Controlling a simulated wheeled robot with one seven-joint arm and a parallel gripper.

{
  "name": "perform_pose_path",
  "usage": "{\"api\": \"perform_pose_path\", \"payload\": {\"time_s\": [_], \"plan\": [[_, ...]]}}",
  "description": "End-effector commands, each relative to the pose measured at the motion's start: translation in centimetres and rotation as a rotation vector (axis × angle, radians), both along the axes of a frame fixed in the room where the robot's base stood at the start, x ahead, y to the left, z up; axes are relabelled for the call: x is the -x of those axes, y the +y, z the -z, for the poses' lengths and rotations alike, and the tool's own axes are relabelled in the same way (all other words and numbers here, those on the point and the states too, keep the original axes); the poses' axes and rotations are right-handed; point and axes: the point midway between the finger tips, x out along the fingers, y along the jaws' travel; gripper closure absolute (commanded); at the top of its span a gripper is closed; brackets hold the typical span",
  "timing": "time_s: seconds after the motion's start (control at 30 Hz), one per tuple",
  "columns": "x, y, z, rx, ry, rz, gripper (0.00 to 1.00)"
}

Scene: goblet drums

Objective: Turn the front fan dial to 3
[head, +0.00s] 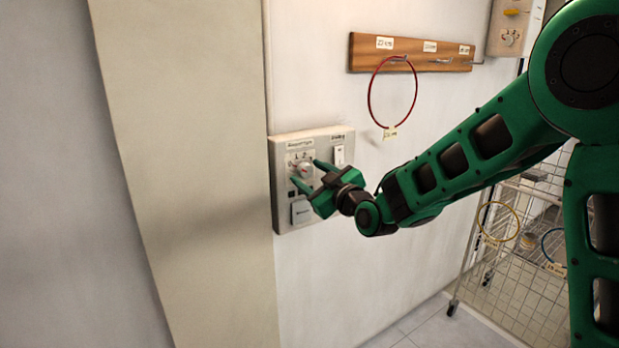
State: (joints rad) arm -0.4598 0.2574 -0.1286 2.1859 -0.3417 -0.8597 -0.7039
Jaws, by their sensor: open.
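A pale wall panel (284,150) is mounted on the white wall left of centre. It carries a round dial (303,170) with small numbers above it, of which 1 and 2 can be made out; the pointer's exact setting is too small to read. My green gripper (306,174) is open, with one finger at the upper right of the dial and the other at its lower left. I cannot tell whether the fingers touch the dial. The gripper covers part of the panel's lower right.
The panel also has a switch (339,156) at its upper right and a square plate (301,212) below. A wooden hook rail (400,52) holds a red ring (369,100) above my arm. A wire cart (520,262) stands at right.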

Motion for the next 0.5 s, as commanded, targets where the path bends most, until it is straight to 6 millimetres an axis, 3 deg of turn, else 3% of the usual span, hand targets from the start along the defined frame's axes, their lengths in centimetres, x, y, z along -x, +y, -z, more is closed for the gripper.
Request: {"api": "perform_pose_path", "payload": {"time_s": [0.2, 0.37, 0.5], "plan": [[-0.02, -0.01, -0.01, 0.000, 0.000, 0.000, 0.51], [-0.01, -0.02, -0.01, 0.000, 0.000, 0.000, 0.90], [-0.01, -0.04, -0.01, -0.001, 0.001, 0.000, 0.90]]}}
